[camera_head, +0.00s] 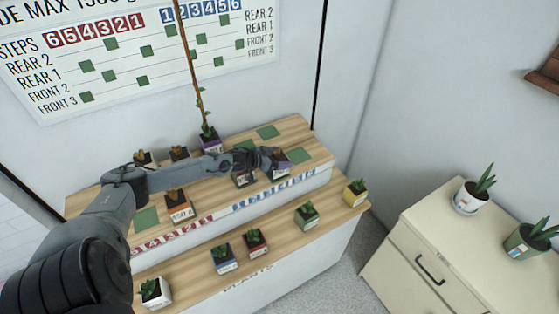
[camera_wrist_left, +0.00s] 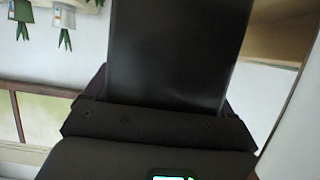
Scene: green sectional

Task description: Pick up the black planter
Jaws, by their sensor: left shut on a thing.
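My left arm comes in from the left over the upper wooden step. My left gripper (camera_head: 270,157) is at the right part of that step, shut on a dark planter, which I take to be the black planter (camera_head: 279,172). The gripper covers part of it, and I cannot tell whether it still touches the step. Another dark planter (camera_head: 244,180) with a pale label stands just left of it, under the wrist. The left wrist view shows a large smooth dark surface close to the camera; I cannot tell what it is. My right gripper is not in view.
Blue (camera_head: 224,260), red (camera_head: 256,243), green (camera_head: 307,216) and yellow (camera_head: 356,194) planters line the lower step. A brown planter (camera_head: 179,208) stands on the upper step. A purple planter (camera_head: 210,143) holds a tall stem behind the arm. A cream cabinet (camera_head: 425,230) stands right.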

